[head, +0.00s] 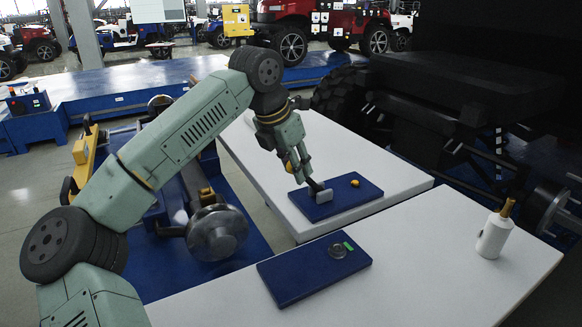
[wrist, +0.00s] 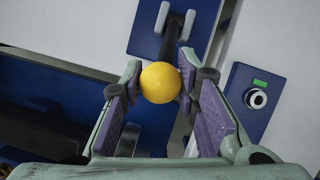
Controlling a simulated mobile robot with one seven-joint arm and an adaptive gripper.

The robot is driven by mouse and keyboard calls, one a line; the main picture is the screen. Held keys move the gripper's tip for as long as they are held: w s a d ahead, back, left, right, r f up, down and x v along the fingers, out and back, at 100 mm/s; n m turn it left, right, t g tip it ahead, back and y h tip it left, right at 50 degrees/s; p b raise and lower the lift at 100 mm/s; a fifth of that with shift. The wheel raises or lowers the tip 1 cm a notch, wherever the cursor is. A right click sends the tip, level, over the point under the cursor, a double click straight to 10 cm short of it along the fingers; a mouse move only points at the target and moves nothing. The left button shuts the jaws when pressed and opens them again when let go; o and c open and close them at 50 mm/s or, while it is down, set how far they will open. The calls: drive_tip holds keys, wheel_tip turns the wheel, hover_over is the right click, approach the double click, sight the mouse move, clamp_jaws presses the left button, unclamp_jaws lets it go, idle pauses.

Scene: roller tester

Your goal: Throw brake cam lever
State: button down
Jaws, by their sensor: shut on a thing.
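The brake cam lever has a yellow ball knob (wrist: 160,82) on a black shaft (wrist: 171,45). The shaft runs to a grey bracket (head: 322,196) on the far blue plate (head: 350,203). My gripper (head: 297,171) is at the lever's free end, left of and above the bracket. In the wrist view, its purple-padded fingers (wrist: 160,88) are shut on the knob, one on each side. The lever leans left, toward my gripper. The finger contact is partly hidden in the head view.
A small yellow piece (head: 355,183) sits on the far blue plate. A nearer blue plate (head: 290,280) carries a round dial (head: 338,251) and a green mark (head: 349,245). A white bottle (head: 494,236) stands at the right. A hub (head: 216,232) is left of the tables.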

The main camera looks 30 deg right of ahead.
drive_tip(key=d, duration=0.1)
drive_tip(key=d+r+p, duration=0.2)
drive_tip(key=shift+s+d+r, duration=0.15)
drive_tip(key=shift+d+r, duration=0.1)
drive_tip(key=shift+d, duration=0.15)
drive_tip(key=shift+d+r+p, duration=0.15)
drive_tip(key=shift+d+p, duration=0.55)
drive_tip(key=shift+d, duration=0.4)
drive_tip(key=shift+s+d+p, duration=0.15)
drive_tip(key=shift+d+p, duration=0.15)
drive_tip(key=shift+d, duration=0.55)
drive_tip(key=c, duration=1.3)
unclamp_jaws()
drive_tip(key=shift+o, duration=0.4)
